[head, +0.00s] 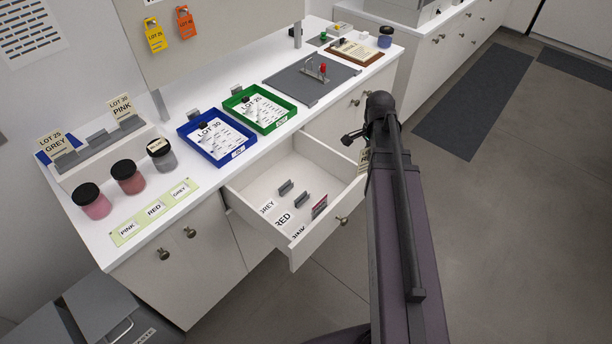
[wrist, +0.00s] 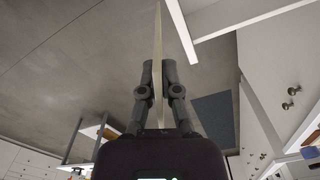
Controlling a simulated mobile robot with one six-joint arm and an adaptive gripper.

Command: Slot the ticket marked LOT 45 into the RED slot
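My gripper (wrist: 158,72) is shut on a thin cream ticket (wrist: 158,40), seen edge-on in the wrist view. In the head view a small part of this ticket (head: 363,160) shows beside my arm, right of the open drawer (head: 262,170); its marking is not readable. The drawer has three dark slot holders, with GREY, RED and PINK labels on its floor. The middle holder (head: 302,199), in line with the RED label (head: 283,219), looks empty. The holder nearest the drawer front has a reddish card (head: 320,207) in it. My gripper is apart from the holders.
Tickets LOT 25 GREY (head: 52,145) and LOT 30 PINK (head: 121,107) stand in a rack at the counter's back left. Several jars stand in front of it. A blue tray (head: 217,158) and a green tray (head: 290,116) sit behind the drawer.

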